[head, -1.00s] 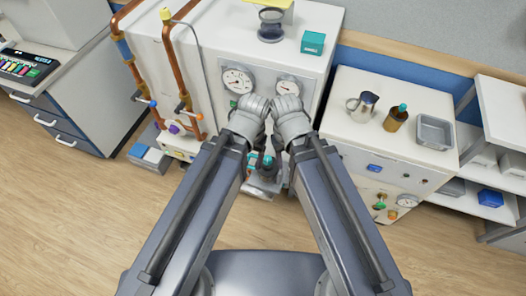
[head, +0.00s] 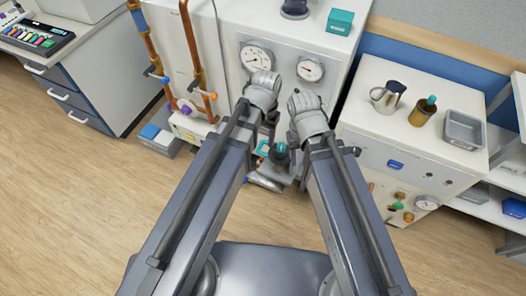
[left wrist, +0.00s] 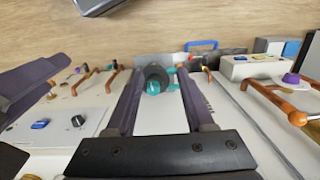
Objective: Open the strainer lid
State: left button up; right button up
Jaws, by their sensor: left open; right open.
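A dark round fitting (left wrist: 156,80) with a teal knob, likely the strainer and its lid, shows low on the white cabinet's front. It also shows in the head view (head: 279,154), below my wrists and partly hidden. My left gripper (left wrist: 162,72) is open, and the fitting shows between its two fingers, apparently beyond the tips. In the head view my left gripper (head: 270,120) hangs beneath its grey wrist and is mostly hidden. My right gripper's fingers are hidden in the head view under its wrist; a purple-grey part, likely my right gripper (left wrist: 40,88), shows in the left wrist view.
Two gauges (head: 257,56) sit on the cabinet front. Copper pipes (head: 190,60) run down its left side. A lower white cabinet (head: 415,155) at right carries a metal jug (head: 388,97), a brown bottle (head: 423,111) and a grey tray (head: 463,130). The wooden floor in front is open.

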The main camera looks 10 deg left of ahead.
pick_arm(q)
jog(key=h+b, duration=0.2)
jog(key=b, duration=1.1)
send_near(260, 145)
jog(key=shift+d+f+n, duration=0.1)
jog(key=shift+f+n, duration=0.2)
jog(key=shift+f, duration=0.05)
jog(key=shift+b, duration=0.3)
jog(key=f+b, duration=0.5)
jog(key=d+f+b, duration=0.1)
jog(key=f+b, duration=0.1)
jog(key=shift+s+f+b, duration=0.1)
jog(key=shift+f+b, duration=0.25)
jog(key=shift+f, duration=0.05)
jog(key=shift+c, duration=0.2)
grip_shut()
